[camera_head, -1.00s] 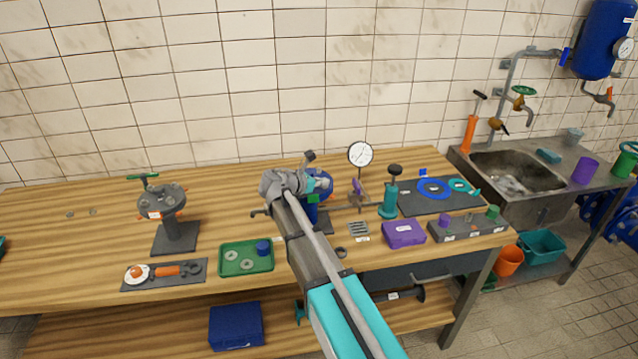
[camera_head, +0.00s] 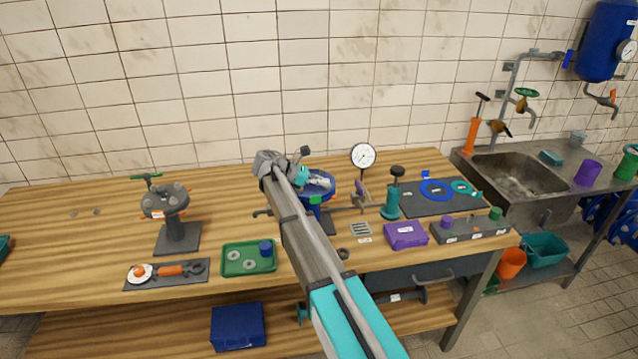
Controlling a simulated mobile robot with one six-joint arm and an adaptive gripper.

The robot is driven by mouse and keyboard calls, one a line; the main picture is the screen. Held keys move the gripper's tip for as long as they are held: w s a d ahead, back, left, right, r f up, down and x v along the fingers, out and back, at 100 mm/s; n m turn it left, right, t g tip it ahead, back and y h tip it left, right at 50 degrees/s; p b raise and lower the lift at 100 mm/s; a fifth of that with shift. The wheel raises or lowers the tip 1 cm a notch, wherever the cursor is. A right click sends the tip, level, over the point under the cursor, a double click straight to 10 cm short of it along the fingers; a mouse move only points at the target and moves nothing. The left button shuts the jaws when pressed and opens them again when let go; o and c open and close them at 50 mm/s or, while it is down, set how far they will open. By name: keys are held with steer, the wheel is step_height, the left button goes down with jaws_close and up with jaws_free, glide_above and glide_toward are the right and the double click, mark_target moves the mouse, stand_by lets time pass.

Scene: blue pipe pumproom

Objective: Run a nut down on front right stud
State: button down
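A blue round flange (camera_head: 319,188) stands on a dark base on the wooden bench, right beside the end of my arm. Its studs are too small and too covered by the arm to tell apart, so I cannot make out the front right stud. My gripper (camera_head: 306,177) is at or just above the flange's left side. Its fingers are not clear, and I cannot tell whether they hold a nut. A small dark nut-like ring (camera_head: 342,253) lies on the bench to the right of my forearm.
A grey flange on a stand (camera_head: 166,203), a green tray (camera_head: 232,269) with washers and a blue cup, and a wrench mat (camera_head: 143,284) are left. A dial gauge (camera_head: 363,156), teal pump-like tool (camera_head: 393,203) and purple box (camera_head: 405,236) are right. The far-left bench is mostly clear.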

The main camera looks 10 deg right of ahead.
steer(key=c, duration=1.4)
jaws_free()
steer(key=shift+w+f, duration=0.1)
steer(key=c, duration=0.9)
jaws_free()
steer(key=shift+o, duration=0.2)
steer(key=shift+w+r+p, duration=0.25)
steer(key=shift+r+p, duration=0.25)
steer(key=shift+p, duration=0.2)
step_height(320, 180, up, 4)
steer(key=p, duration=0.3)
steer(key=shift+s+p, duration=0.15)
steer(key=shift+p, duration=0.2)
steer(key=shift+f, duration=0.1)
